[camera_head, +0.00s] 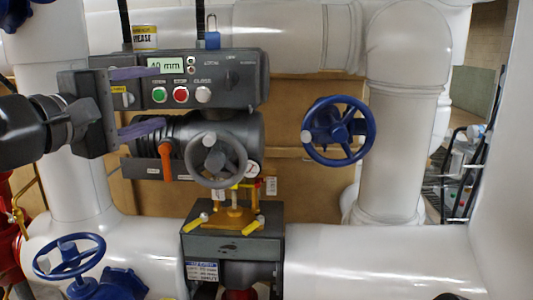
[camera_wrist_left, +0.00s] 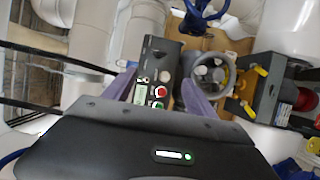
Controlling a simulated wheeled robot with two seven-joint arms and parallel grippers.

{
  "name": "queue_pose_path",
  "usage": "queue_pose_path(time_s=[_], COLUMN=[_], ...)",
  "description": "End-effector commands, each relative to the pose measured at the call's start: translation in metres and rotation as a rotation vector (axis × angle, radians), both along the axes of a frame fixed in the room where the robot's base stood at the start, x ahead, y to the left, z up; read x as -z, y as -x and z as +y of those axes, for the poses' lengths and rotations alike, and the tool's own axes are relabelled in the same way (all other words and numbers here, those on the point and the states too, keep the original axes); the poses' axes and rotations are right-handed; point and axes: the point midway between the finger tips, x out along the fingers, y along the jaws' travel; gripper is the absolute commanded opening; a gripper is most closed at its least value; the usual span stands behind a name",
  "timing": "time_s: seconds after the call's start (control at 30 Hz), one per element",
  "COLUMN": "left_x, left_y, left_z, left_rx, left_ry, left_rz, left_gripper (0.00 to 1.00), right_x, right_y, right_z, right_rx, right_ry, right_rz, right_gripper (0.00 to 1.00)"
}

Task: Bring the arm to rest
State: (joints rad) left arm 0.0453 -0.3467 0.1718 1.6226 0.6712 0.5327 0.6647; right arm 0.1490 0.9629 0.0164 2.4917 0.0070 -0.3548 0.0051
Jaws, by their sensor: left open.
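My left gripper (camera_head: 140,103) reaches in from the left in the head view. Its two purple fingers are spread apart and hold nothing. They overlap the left part of the grey actuator box (camera_head: 238,92), which has a "40 mm" display and green, red and white buttons; I cannot tell the gap. The left wrist view shows the open fingers (camera_wrist_left: 162,92) with the button panel (camera_wrist_left: 155,88) and grey handwheel (camera_wrist_left: 210,75) beyond. My right gripper is in neither view.
A blue handwheel (camera_head: 338,131) stands right of the box, another blue wheel (camera_head: 69,256) at lower left. An orange lever (camera_head: 166,162) and a grey handwheel (camera_head: 216,160) sit below the panel. Thick white pipes (camera_head: 395,150) surround them. Red piping (camera_head: 10,240) is at far left.

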Motion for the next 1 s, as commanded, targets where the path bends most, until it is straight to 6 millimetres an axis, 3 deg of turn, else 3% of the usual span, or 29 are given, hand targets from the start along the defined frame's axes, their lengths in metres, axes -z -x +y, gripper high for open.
queue_pose_path(time_s=[0.17, 0.27, 0.43, 0.57, 0.77, 0.87, 1.0], left_x=[-0.005, 0.005, 0.035, 0.073, 0.159, 0.228, 0.344], left_y=[-0.006, -0.014, -0.035, -0.056, -0.093, -0.111, -0.122], left_z=[0.011, 0.020, 0.028, 0.031, 0.030, 0.025, 0.011], left_rx=[-0.052, -0.104, -0.158, -0.180, -0.189, -0.169, -0.098], left_ry=[-0.075, -0.148, -0.254, -0.335, -0.490, -0.595, -0.758], left_rz=[-0.064, -0.091, -0.093, -0.067, 0.005, 0.065, 0.162], left_gripper=[0.65, 0.65, 0.65, 0.65, 0.65, 0.65, 0.65], right_x=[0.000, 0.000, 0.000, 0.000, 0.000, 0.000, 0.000], right_y=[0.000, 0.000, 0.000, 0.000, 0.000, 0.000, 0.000], right_z=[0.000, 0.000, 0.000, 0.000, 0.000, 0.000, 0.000], right_rx=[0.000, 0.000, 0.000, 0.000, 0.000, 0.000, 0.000], right_ry=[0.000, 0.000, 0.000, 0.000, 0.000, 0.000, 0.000], right_rz=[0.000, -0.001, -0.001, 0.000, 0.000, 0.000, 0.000], right_gripper=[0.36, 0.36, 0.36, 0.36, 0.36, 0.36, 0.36])
